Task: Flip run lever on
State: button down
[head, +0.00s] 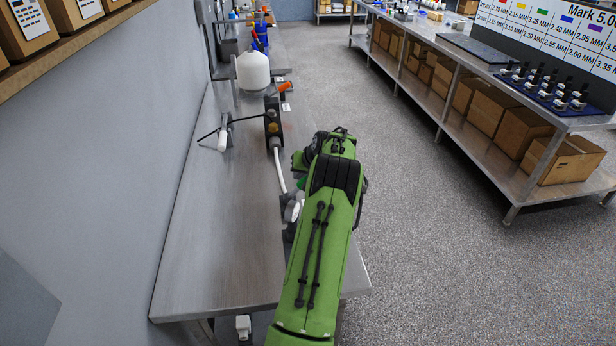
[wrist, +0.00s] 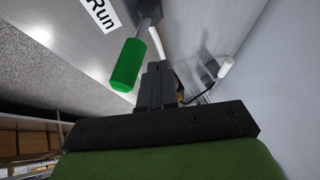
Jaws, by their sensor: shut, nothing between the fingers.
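The run lever shows in the wrist view as a green cylindrical handle (wrist: 127,66) on a grey shaft that leads up to a pivot near the top edge. A white label reading "Run" (wrist: 103,14) lies at its upper left. My gripper (wrist: 157,70) is shut and empty, its dark fingers just right of the handle. A narrow gap seems to show between them; contact cannot be told for sure. In the head view my green arm hides the gripper and most of the lever's surroundings.
A steel bench (head: 215,250) runs along the left wall. On it stand a dark block (head: 272,115) with a white tube (head: 280,168), a white spool (head: 222,139) and a white container (head: 253,70). The grey floor is clear to the right, up to a shelved table with boxes (head: 492,110).

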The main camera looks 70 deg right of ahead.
jog(key=b+v, duration=0.1)
jog(key=v, duration=1)
jog(key=shift+w+a, duration=0.2)
jog(key=shift+d, duration=0.15)
jog(key=shift+w, duration=0.1)
